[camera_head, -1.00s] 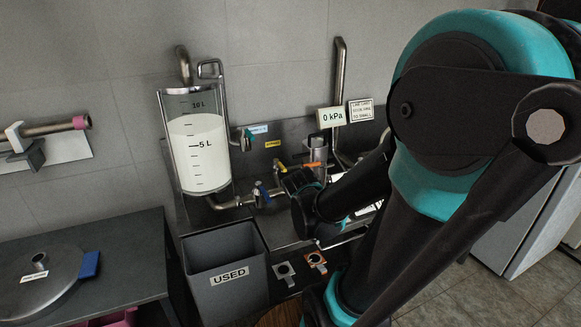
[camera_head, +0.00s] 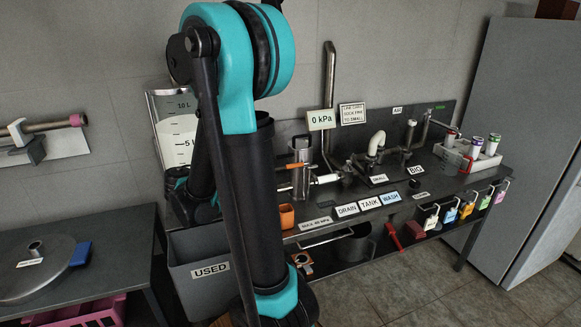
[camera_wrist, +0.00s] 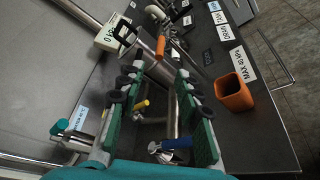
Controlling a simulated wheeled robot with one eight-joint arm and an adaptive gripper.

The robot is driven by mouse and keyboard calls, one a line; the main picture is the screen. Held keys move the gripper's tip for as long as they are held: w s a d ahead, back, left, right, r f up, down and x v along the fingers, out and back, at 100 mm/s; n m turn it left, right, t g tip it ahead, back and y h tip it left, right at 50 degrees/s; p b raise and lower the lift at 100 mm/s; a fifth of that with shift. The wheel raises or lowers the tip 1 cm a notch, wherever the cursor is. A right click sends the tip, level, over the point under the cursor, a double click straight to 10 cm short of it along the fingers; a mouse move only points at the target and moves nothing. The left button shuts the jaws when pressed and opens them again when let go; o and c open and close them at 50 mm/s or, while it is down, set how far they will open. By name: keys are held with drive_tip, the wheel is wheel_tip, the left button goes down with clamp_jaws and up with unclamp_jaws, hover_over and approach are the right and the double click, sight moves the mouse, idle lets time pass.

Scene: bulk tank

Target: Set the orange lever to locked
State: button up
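The orange lever (camera_wrist: 160,46) shows in the wrist view as a short orange bar at the side of an upright steel cylinder (camera_wrist: 145,48). My gripper (camera_wrist: 158,78) is open and empty in the wrist view, with dark-padded green fingers. The lever is beyond the fingertips, apart from them. In the head view my arm hides most of the gripper.
An orange cup (camera_wrist: 234,92) stands right of the fingers. A yellow-handled valve (camera_wrist: 141,106) and a blue-handled valve (camera_wrist: 176,143) show between the fingers. The grey USED bin (camera_head: 208,277) is below my arm. Pipes and labels run along the bench to the right.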

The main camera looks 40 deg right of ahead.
drive_tip(key=x, duration=1.4)
drive_tip(key=shift+d+f, duration=0.2)
drive_tip(key=shift+d, duration=0.15)
clamp_jaws()
